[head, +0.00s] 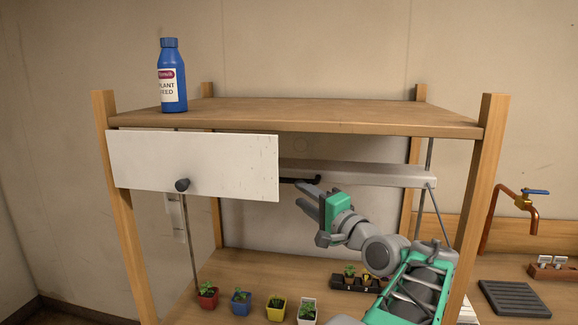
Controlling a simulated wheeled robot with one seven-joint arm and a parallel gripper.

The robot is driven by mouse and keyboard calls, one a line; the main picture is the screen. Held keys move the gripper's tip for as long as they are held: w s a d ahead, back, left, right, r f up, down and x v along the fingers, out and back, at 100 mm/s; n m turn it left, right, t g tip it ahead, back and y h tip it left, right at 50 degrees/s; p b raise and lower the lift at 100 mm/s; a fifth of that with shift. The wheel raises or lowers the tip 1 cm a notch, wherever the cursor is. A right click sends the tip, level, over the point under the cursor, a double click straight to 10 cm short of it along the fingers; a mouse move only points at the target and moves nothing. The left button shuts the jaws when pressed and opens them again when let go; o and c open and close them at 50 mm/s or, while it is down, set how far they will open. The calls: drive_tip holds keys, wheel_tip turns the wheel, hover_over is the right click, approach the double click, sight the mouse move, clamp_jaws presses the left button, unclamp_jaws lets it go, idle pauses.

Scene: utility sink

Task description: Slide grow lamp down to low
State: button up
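The grow lamp (385,174) is a long pale bar hanging level under the wooden top shelf, next to thin metal rods. A dark handle (300,180) shows at its front; the lamp's left part is hidden behind a white panel. My gripper (301,195) is just below and in front of the handle, pointing left. Its two grey fingers look parted with nothing between them. Whether the upper finger touches the handle cannot be told.
The white panel (225,165) with a dark knob (182,185) hangs at the front left. Several small potted plants, including a red pot (207,299), stand on the lower surface. A blue bottle (172,80) stands on the top shelf (300,113). Wooden posts frame the rack.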

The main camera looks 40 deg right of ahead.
sight(291, 182)
drive_tip(key=w, duration=0.2)
drive_tip(key=w+d+r+p, duration=0.1)
drive_tip(key=w, duration=0.1)
drive_tip(key=w+p, duration=0.1)
drive_tip(key=w, duration=0.2)
drive_tip(key=shift+w+d+r, duration=0.1)
drive_tip(key=shift+d+r, duration=0.1)
drive_tip(key=shift+r, duration=0.15)
drive_tip(key=shift+c, duration=0.4)
clamp_jaws()
idle(0.6)
